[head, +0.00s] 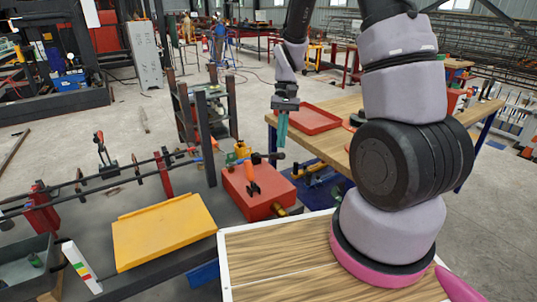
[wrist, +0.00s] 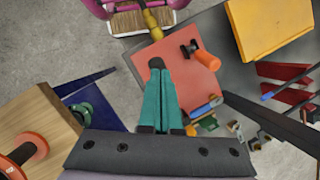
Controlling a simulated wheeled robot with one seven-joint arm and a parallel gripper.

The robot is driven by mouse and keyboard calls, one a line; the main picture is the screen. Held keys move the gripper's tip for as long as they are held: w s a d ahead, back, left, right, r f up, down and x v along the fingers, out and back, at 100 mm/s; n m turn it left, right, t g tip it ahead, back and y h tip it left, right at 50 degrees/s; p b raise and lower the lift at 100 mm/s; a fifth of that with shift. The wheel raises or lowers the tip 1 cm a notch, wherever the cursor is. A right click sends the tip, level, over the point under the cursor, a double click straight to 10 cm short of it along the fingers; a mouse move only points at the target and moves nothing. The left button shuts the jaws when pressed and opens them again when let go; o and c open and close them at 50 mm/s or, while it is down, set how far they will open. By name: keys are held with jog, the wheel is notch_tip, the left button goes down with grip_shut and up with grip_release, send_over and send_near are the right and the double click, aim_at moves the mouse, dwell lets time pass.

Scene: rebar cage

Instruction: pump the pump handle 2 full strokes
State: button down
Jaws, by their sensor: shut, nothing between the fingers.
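The red pump box (head: 262,197) stands on the grey bench, and its red top (wrist: 190,85) shows in the wrist view. A dark lever with a black grip (head: 279,156) sticks out at its back right; I take it for the pump handle. Its black end (wrist: 157,62) shows just past my fingertips in the wrist view. An orange-handled lever (head: 249,171) stands on the box top and also shows in the wrist view (wrist: 207,60). My gripper (head: 281,145) has teal fingers, shut and empty, pointing down just above the black grip. I cannot tell whether they touch it. The fingers hide part of the lever.
A yellow panel (head: 165,233) lies left of the box. A dark upright rack (head: 209,128) and bars stand behind left. A wooden table (head: 325,142) with a red tray (head: 312,119) is behind right. A brass fitting (head: 290,211) juts from the box's front.

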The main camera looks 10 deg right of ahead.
jog(key=shift+s+f, duration=0.35)
jog(key=shift+f, duration=0.25)
jog(key=shift+d+f, duration=0.1)
jog(key=shift+f, duration=0.05)
jog(key=shift+s+f, duration=0.3)
jog(key=shift+f, duration=0.2)
jog(key=shift+d, duration=0.1)
jog(key=shift+s+d+f, duration=0.1)
jog(key=shift+s+f, duration=0.15)
jog(key=shift+f, duration=0.4)
